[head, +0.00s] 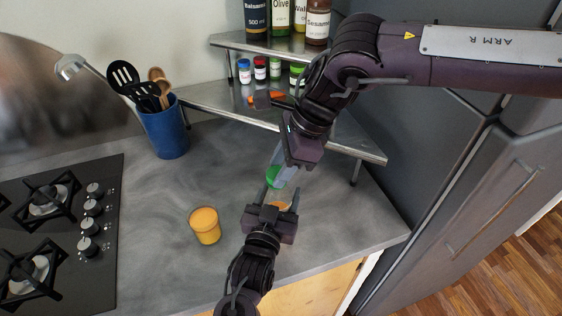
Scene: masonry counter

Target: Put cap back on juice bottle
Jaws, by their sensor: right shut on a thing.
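My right gripper (281,167) comes down from the upper right and is shut on a green cap (273,177). My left gripper (281,199) reaches up from the bottom, just below the right one in the picture. Something orange (283,206), which looks like the juice bottle, shows between the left fingers. The rest of it is hidden by my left gripper. The cap is close above the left fingers in the picture. I cannot tell whether cap and bottle touch, or whether the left fingers press on the bottle.
An orange-yellow jar (205,226) stands on the grey counter (160,200). A blue utensil holder (165,132) stands behind it, and a black stove (60,230) is at left. A metal shelf (215,102) with several small jars and bottles is behind my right arm.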

